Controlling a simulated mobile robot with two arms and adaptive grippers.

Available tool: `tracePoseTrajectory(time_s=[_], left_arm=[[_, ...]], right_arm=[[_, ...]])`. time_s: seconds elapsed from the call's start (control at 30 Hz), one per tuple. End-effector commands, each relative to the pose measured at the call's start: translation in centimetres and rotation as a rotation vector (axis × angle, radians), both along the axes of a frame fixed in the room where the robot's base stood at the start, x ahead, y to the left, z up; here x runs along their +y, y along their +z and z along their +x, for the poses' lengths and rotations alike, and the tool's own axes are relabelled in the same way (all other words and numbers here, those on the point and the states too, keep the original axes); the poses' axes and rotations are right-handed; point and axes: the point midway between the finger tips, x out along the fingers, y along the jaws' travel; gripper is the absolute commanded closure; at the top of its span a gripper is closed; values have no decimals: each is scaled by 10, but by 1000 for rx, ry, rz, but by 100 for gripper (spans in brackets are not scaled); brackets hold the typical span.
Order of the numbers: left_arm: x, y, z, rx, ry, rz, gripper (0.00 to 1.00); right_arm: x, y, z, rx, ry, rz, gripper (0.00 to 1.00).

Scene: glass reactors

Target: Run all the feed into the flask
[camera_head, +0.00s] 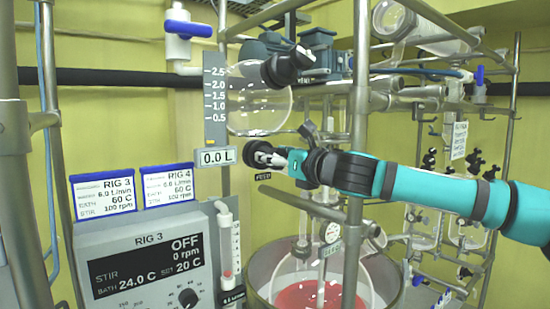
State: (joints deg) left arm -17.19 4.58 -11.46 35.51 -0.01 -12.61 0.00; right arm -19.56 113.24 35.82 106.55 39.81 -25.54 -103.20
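The round glass feed vessel (262,104) hangs at the upper middle and looks clear. Beside it stands a grey scale (215,100) marked 0.5 to 2.5, and a display (216,157) reads 0.0 L. A dark round knob (252,150) sits below the vessel, with a small black tag (263,177) under it. My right gripper (268,157) reaches in from the right, with its fingers at this knob. Whether they grip it is too small to tell. The glass flask (320,286) at the bottom holds red liquid and stands in a metal bath. My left gripper is out of view.
The RIG 3 control box (145,262) at lower left shows stir OFF, 0 rpm, bath 24.0 C, set 20 C. Two cards, RIG 3 (104,193) and RIG 4 (168,186), stand on it. A steel post (359,110) stands close to my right arm. More glassware is at right.

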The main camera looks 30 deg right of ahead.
Motion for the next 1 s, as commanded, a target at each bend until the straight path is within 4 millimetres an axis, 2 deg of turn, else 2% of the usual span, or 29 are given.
tracePoseTrajectory(time_s=[0.03,0.2,0.27,0.73,1.0], left_arm=[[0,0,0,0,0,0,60],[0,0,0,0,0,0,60],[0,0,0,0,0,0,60],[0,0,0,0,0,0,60],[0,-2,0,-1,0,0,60]], right_arm=[[0,0,0,0,0,0,60],[0,0,0,0,0,0,82],[0,0,0,0,-1,1,88],[0,-2,0,4,0,8,92],[0,-3,0,13,1,100,93]])
